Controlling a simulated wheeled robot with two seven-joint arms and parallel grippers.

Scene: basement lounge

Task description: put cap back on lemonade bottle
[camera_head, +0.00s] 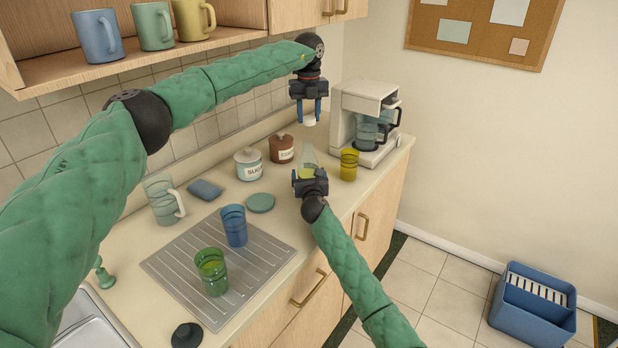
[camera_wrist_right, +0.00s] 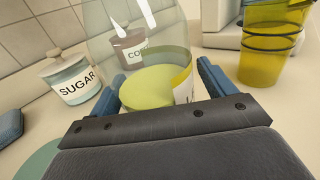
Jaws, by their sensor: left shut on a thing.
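The lemonade bottle (camera_head: 309,154) is clear, with pale yellow liquid low inside, and stands on the counter. In the right wrist view the bottle (camera_wrist_right: 135,45) stands upright between the fingers, and its top is cut off. My right gripper (camera_head: 309,176) has its fingers on both sides of the bottle; whether they press on it I cannot tell. My left gripper (camera_head: 309,106) points down above the bottle and is shut on the white cap (camera_head: 310,120). The cap is apart from the bottle, with a gap below it.
A coffee maker (camera_head: 354,112) and yellow cups (camera_head: 349,165) stand right of the bottle. A sugar jar (camera_head: 249,164) and a brown jar (camera_head: 282,149) stand left. A green lid (camera_head: 260,203), blue cup (camera_head: 234,226) and green cup (camera_head: 211,271) are nearer.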

